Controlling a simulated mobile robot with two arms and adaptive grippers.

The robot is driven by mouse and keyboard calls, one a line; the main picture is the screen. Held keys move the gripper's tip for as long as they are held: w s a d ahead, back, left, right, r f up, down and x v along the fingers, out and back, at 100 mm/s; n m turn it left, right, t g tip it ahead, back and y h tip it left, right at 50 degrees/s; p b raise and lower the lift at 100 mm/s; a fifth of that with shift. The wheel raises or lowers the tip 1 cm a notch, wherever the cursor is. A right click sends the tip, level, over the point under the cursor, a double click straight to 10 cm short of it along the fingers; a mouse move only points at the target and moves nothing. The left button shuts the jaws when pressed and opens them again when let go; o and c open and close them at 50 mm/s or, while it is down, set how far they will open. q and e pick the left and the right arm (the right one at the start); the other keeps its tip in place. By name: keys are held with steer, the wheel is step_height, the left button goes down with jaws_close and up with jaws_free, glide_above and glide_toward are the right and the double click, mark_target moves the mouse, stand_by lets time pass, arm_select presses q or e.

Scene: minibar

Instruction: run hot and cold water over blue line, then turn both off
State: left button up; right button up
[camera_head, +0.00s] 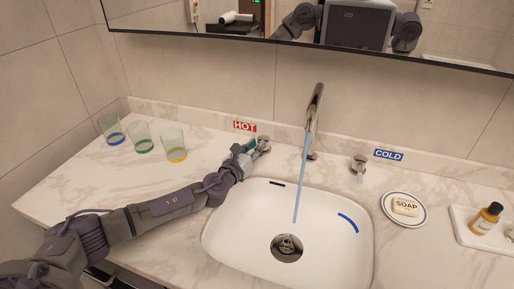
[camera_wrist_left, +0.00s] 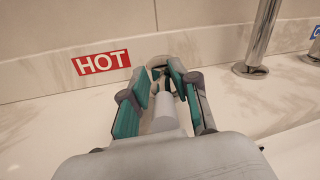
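The faucet (camera_head: 314,105) stands behind the white sink, and a thin blue water stream (camera_head: 302,180) falls from it into the basin, left of the curved blue line (camera_head: 348,222). My left gripper (camera_head: 256,146) is at the hot tap handle (camera_head: 265,144) beside the red HOT label (camera_head: 244,126). In the left wrist view the gripper's fingers (camera_wrist_left: 161,82) stand on both sides of the hot tap handle (camera_wrist_left: 157,66); whether they press on it is unclear. The cold tap handle (camera_head: 359,163) stands free by the blue COLD label (camera_head: 388,155). My right gripper does not show.
Three glasses with blue, green and yellow bands (camera_head: 143,137) stand on the left counter. A soap dish (camera_head: 389,208) with soap (camera_head: 406,207) and an amber bottle (camera_head: 486,218) on a white tray (camera_head: 464,234) are at the right. The sink drain (camera_head: 287,248) is below the stream.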

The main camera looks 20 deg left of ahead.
arm_select(q)
steer(key=shift+o, duration=0.2)
steer(key=shift+w+r, duration=0.1)
steer(key=shift+w, duration=0.1)
steer(key=shift+s, duration=0.1)
steer(key=shift+s, duration=0.35)
steer(key=s, duration=0.6)
steer(key=shift+s+a, duration=0.3)
steer(key=shift+a, duration=0.1)
